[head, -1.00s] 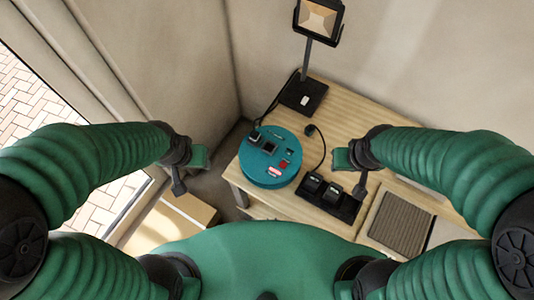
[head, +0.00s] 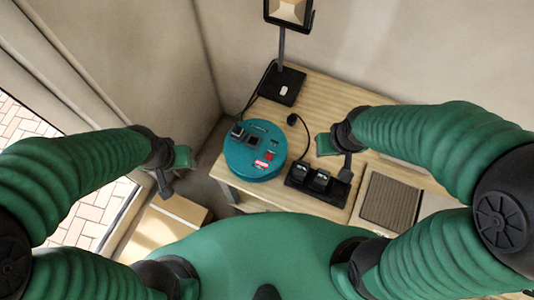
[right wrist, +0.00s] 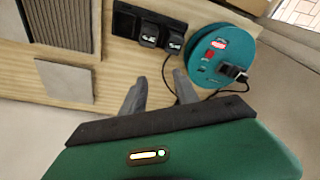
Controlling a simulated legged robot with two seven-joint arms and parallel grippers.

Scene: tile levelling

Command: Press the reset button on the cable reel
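The cable reel (head: 238,160) is a round teal drum on the wooden table, left of my right gripper. On its top are dark sockets, a dark red square part (head: 272,155) and a red-and-white label (head: 262,164). The reel also shows at upper right in the right wrist view (right wrist: 196,72), with the red part (right wrist: 208,54) beside the label. Which part is the reset button I cannot tell. My right gripper (right wrist: 160,92) is open and empty, its fingers apart from the reel. My left gripper (head: 174,172) is left of the reel, touching nothing visible; its opening is unclear.
A black strip (head: 338,192) with two black plugs lies right of the reel, and a cable runs behind it. A work lamp (head: 283,86) stands at the back. A ribbed grey panel (head: 390,200) lies at right. A cardboard box (head: 165,232) sits lower left.

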